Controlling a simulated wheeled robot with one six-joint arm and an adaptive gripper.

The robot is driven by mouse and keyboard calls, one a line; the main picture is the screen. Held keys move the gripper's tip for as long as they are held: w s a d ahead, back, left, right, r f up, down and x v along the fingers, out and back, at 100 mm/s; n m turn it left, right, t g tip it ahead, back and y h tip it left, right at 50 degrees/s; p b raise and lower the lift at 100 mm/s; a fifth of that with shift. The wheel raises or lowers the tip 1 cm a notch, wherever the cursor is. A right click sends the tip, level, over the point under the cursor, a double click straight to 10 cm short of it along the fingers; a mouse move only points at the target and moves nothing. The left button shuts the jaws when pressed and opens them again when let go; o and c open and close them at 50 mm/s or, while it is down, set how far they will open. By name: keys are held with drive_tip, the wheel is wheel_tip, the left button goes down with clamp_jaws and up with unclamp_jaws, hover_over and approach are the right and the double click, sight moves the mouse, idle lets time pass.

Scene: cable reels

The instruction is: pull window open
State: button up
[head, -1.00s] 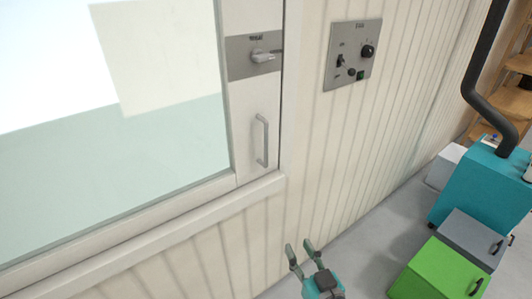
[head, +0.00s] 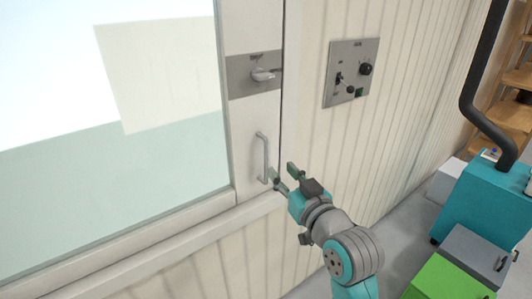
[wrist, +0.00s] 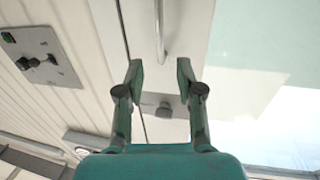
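The window (head: 130,170) fills the left of the head view, with a pale frame and large glass. A grey vertical bar handle (head: 265,157) is fixed on its right frame post, and a latch lever (head: 263,75) on a grey plate sits above it. My gripper (head: 282,176) is open and empty, just right of the handle's lower end. In the wrist view my gripper (wrist: 160,76) shows its fingers spread, with the handle bar (wrist: 160,30) beyond the tips, between them in the picture. The latch (wrist: 164,111) also shows there. I see no contact with the handle.
A control panel (head: 350,73) with knobs and a switch is on the ribbed wall right of the window. A teal machine (head: 484,205) with a black pipe, a grey box (head: 475,250) and a green box (head: 445,281) stand on the floor at right.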

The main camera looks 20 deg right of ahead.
sight(267, 154)
drive_tip(key=w, duration=0.6)
drive_tip(key=w+a, duration=0.1)
drive_tip(key=w, duration=0.2)
drive_tip(key=shift+w+a, duration=0.1)
drive_tip(key=shift+w, duration=0.3)
clamp_jaws()
